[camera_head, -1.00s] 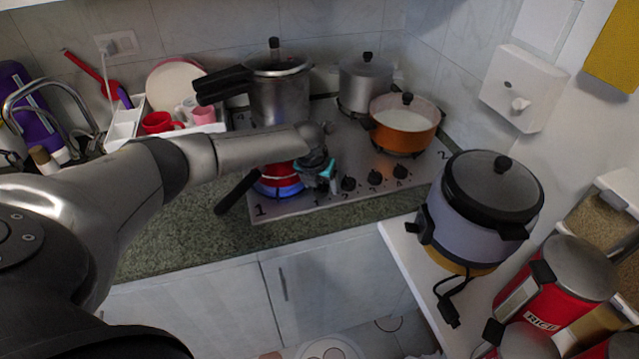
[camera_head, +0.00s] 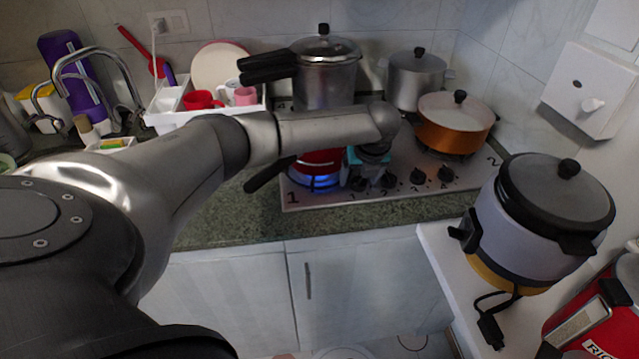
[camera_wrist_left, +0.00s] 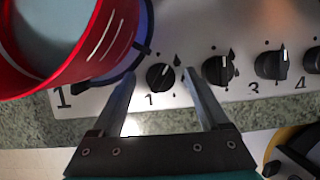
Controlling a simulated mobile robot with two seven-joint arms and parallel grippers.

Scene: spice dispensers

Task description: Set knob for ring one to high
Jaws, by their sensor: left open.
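The ring one knob (camera_wrist_left: 160,76) is black, above the label 1 in the left wrist view, with its white mark pointing up and slightly right. My left gripper (camera_wrist_left: 160,80) is open, with one finger on each side of this knob; I cannot tell whether they touch it. In the head view my left gripper (camera_head: 360,170) is over the front of the hob (camera_head: 330,200), and its wrist partly hides the area. The red pan (camera_head: 321,163) is on ring one, with blue flame (camera_head: 316,181) under it. My right gripper is out of view.
The other knobs (camera_wrist_left: 217,70) stand in a row to the right. The red pan (camera_wrist_left: 70,45) is close at upper left, and its black handle (camera_head: 268,174) sticks out forward. A pressure cooker (camera_head: 325,75) and an orange pot (camera_head: 455,120) are behind. A rice cooker (camera_head: 548,220) stands at right.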

